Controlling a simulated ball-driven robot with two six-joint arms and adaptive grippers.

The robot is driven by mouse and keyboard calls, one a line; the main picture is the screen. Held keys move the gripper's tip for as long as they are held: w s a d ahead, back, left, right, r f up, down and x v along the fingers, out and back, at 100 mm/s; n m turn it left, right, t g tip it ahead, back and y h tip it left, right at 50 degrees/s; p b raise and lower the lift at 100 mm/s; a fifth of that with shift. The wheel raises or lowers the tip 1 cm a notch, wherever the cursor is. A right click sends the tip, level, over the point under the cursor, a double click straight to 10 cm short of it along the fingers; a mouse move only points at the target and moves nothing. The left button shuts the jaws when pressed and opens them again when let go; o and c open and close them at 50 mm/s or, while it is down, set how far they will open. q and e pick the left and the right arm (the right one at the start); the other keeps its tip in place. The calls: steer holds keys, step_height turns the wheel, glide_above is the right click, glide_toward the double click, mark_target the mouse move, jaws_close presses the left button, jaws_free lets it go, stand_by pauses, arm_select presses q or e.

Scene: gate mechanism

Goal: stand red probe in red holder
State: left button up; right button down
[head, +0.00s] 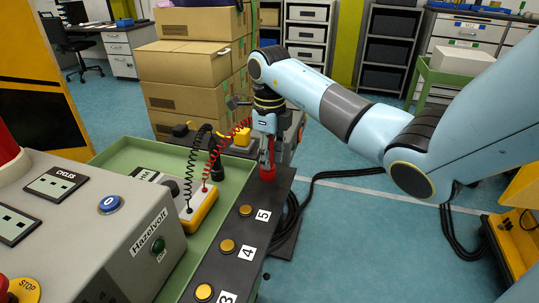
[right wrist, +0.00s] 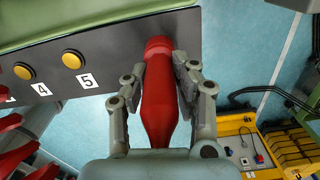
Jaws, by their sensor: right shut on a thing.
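My right gripper (head: 268,137) reaches down over the far end of the dark panel. It is shut on the red probe (right wrist: 158,105), with fingers on both sides of its body in the right wrist view (right wrist: 157,88). The probe also shows below the fingers in the head view (head: 267,151). A wider red cylinder, which looks like the red holder (head: 267,173), is on the panel beyond label 5; it also shows in the right wrist view (right wrist: 158,44). The probe lines up with it, but I cannot tell how deep it sits. My left gripper is out of view.
A yellow meter (head: 202,209) with coiled red and black leads lies in the green tray (head: 120,155). A black probe (head: 215,160) stands upright nearby. Yellow buttons (head: 227,246) line the dark panel. A grey Hazelvolt box (head: 120,240) stands at left.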

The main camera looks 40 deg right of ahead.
steer(key=c, duration=0.5)
jaws_free()
steer(key=shift+r, duration=0.15)
steer(key=shift+r+p, duration=3.45)
steer(key=shift+r, duration=1)
steer(key=shift+f, duration=0.1)
